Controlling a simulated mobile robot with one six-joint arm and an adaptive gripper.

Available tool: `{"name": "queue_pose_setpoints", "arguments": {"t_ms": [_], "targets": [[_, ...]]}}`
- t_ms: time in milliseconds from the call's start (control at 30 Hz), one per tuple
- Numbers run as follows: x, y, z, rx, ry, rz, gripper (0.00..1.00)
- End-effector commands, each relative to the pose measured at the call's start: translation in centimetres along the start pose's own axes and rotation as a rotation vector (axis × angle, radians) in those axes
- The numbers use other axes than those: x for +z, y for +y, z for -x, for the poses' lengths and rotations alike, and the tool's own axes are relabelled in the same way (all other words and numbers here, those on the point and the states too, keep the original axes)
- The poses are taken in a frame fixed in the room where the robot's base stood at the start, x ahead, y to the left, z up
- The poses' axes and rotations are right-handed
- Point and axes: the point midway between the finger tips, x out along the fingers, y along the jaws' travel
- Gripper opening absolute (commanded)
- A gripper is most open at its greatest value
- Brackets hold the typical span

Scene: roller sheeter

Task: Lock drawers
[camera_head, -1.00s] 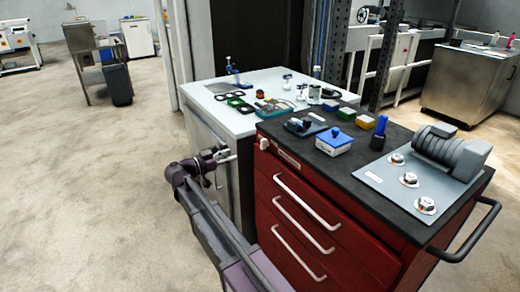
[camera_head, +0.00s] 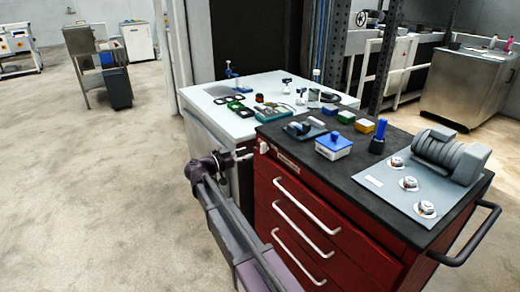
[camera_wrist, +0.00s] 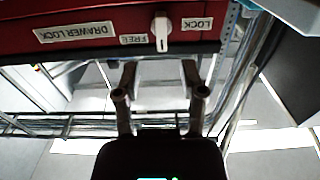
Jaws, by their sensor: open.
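The red drawer cabinet (camera_head: 315,225) has several closed drawers with pale bar handles. A white lock knob (camera_head: 264,148) sits at its upper left front corner, beside a label plate. In the wrist view the knob (camera_wrist: 161,32) lies between upside-down labels FREE (camera_wrist: 134,39) and LOCK (camera_wrist: 197,23), with its lever pointing down in the picture. I cannot tell which label it is set to. A DRAWER LOCK plate (camera_wrist: 74,32) is further left. My gripper (camera_head: 247,155) is open and empty, just left of the knob. In the wrist view its fingers (camera_wrist: 160,75) straddle the knob's line, apart from it.
The black cabinet top holds a blue-lidded box (camera_head: 333,146), small coloured boxes, a blue-handled tool and a grey roller unit (camera_head: 450,150). A white table (camera_head: 215,100) with small parts stands behind my gripper. The floor at left is open.

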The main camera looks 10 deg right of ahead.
Motion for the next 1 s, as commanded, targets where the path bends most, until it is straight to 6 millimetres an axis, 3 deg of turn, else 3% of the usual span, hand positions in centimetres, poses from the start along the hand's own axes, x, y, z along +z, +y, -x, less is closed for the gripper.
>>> {"name": "queue_pose_setpoints", "arguments": {"t_ms": [300, 500, 967, 1000], "targets": [[0.0, 0.0, -4.8, 0.001, 0.0, 0.0, 0.53], [0.0, 0.0, -6.6, 0.0, 0.0, 0.0, 0.53], [0.0, -0.1, -7.1, -0.002, 0.0, 0.0, 0.53], [0.0, -0.1, -7.1, -0.002, 0.0, 0.0, 0.41]]}}
